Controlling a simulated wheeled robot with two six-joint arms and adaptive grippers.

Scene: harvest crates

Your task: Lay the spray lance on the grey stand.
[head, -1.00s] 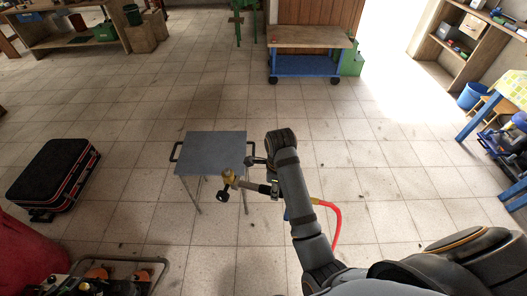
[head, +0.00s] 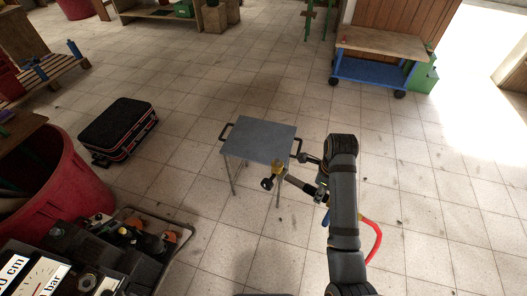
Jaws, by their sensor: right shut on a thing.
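The grey stand (head: 258,135) is a small flat-topped table on thin legs with dark handles at its sides, near the middle of the head view. My right gripper (head: 320,190) is shut on the spray lance (head: 298,183), to the right of the stand and partly hidden by my arm. The lance has a brass-coloured fitting and a dark knob at its left end, which overlaps the stand's front right edge in the picture. Whether it touches the stand, I cannot tell. A red hose shows right of my forearm. My left gripper is not in view.
A black suitcase (head: 118,128) lies on the tiles at the left. A red tub (head: 60,190) and a machine with gauges fill the lower left. A blue trolley (head: 375,72) with a wooden top stands at the back right. The floor around the stand is clear.

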